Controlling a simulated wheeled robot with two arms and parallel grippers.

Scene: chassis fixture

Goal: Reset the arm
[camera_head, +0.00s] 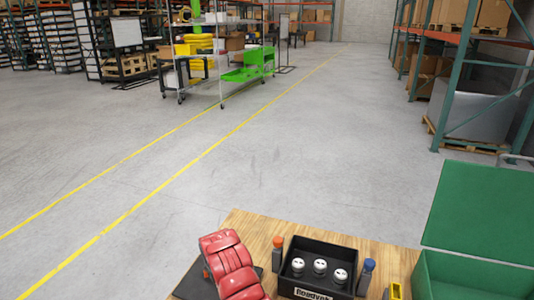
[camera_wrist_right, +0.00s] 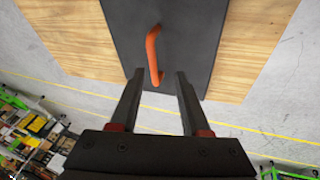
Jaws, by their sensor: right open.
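In the right wrist view, my right gripper (camera_wrist_right: 158,78) is open, with its two dark fingers apart. An orange handle (camera_wrist_right: 152,50) stands on a black plate (camera_wrist_right: 195,25). The handle's lower end appears in the gap between the fingertips; I see no contact. In the head view, part of the black plate (camera_head: 192,288) shows at the table's left end. A red segmented body (camera_head: 232,266) covers much of it, and I cannot tell whether this is part of my arm. My right gripper's fingers cannot be made out there. My left gripper is in neither view.
On the wooden table (camera_head: 250,225), a black tray (camera_head: 320,248) holds white-topped round pieces. Orange-topped (camera_head: 278,243) and blue-topped (camera_head: 368,266) items flank it. A yellow item (camera_head: 394,291) and an open green box (camera_head: 475,275) are to the right.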

